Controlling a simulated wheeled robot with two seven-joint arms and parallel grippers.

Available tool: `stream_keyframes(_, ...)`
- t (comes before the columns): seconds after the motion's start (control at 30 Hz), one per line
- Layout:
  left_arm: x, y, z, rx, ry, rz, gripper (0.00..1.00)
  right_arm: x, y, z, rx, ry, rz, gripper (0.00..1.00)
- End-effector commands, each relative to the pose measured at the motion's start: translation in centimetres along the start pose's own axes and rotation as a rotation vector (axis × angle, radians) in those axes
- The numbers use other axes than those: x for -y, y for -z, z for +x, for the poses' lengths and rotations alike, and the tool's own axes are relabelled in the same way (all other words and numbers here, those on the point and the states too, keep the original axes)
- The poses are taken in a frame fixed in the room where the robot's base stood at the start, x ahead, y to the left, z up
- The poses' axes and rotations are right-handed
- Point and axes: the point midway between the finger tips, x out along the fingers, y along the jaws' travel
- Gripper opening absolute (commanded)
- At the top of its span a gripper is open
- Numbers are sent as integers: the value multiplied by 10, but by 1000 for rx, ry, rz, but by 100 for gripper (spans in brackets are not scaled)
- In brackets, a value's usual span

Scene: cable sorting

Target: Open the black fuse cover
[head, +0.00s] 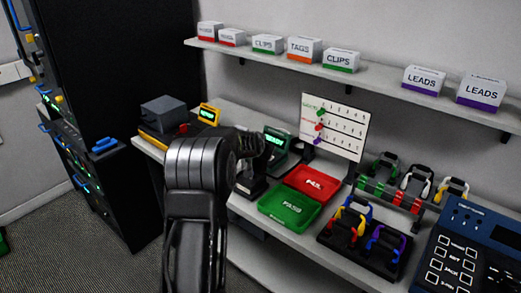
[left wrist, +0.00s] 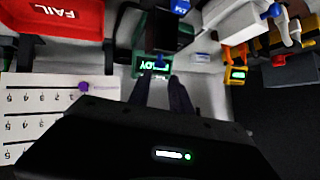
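No part that I see is clearly the black fuse cover. A tester with a green READY display (head: 277,143) stands on the bench in the head view, partly behind my arm. It also shows in the left wrist view (left wrist: 152,66), just beyond my left fingertips. Contact with the tester cannot be told. In the head view my own black arm hides part of the bench. My right gripper is in neither view.
A red FAIL tray (head: 314,183) and green PASS tray (head: 289,209) lie right of the tester. A dark grey box (head: 170,113) and a small yellow display unit (head: 208,115) stand to its left. A marked board (head: 335,127) rises behind. Cable racks crowd the right.

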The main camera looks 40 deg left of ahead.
Motion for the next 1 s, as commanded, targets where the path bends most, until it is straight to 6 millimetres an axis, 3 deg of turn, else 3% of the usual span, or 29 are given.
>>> stream_keyframes(0.13, 0, -4, 1, 7, 0, 0, 37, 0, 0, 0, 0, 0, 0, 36)
stream_keyframes(0.47, 0, -6, -2, 11, -1, 1, 37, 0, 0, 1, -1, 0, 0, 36)
stream_keyframes(1.0, -1, -2, -71, 8, -3, 2, 37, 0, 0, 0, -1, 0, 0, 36)
